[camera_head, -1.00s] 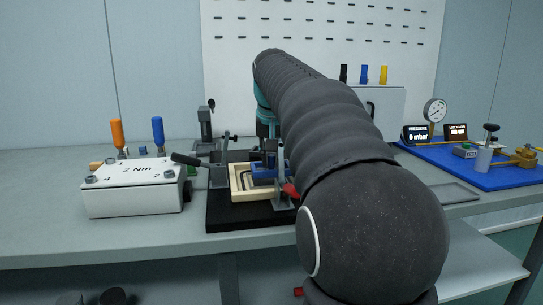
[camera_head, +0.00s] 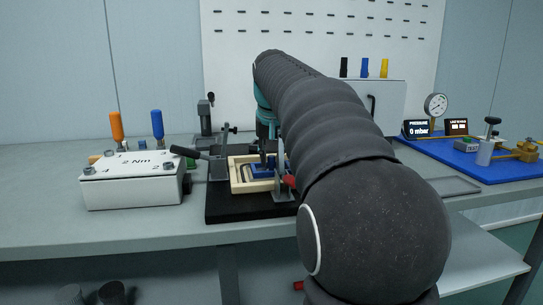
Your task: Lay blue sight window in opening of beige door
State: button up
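The beige door (camera_head: 238,187) is a pale frame lying flat on a black base (camera_head: 235,206). The blue sight window (camera_head: 258,172) shows within the door's outline, low down. I cannot tell whether it rests fully in the opening. My gripper (camera_head: 267,154) points down at the window's back right part. The dark fingertips are small and partly hidden by my arm and a grey clamp (camera_head: 281,178), so I cannot see whether they still grip the window. My arm hides the door's right side.
A toggle clamp with a black handle (camera_head: 186,152) stands left of the door. A white 2 Nm box (camera_head: 133,183) is further left, with orange (camera_head: 117,126) and blue (camera_head: 157,125) drivers behind. A blue board (camera_head: 480,168) with a gauge (camera_head: 436,105) lies right.

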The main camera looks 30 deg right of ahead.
jog(key=shift+o, duration=1.1)
jog(key=v, duration=1.2)
jog(key=shift+r, duration=0.15)
jog(key=s+a+f+n+t+b, duration=0.1)
jog(key=s+a+f+n+t, duration=0.2)
jog(key=s, duration=0.7)
jog(key=s+a+f+n+t+b, duration=0.1)
jog(key=s+a+f+t, duration=0.3)
jog(key=s, duration=0.6)
jog(key=s+a+f+g+y+p, duration=0.1)
jog(key=a+f+g, duration=0.1)
jog(key=f, duration=0.9)
jog(key=s+a+f+n+g+y+p, duration=0.1)
jog(key=a+f, duration=0.4)
jog(key=f, duration=0.7)
jog(key=s+g, duration=0.1)
jog(key=g, duration=0.1)
jog(key=shift+f+g, duration=0.25)
jog(key=shift+g, duration=0.05)
jog(key=shift+s+a, duration=0.1)
jog(key=shift+a, duration=0.05)
jog(key=shift+c, duration=0.7)
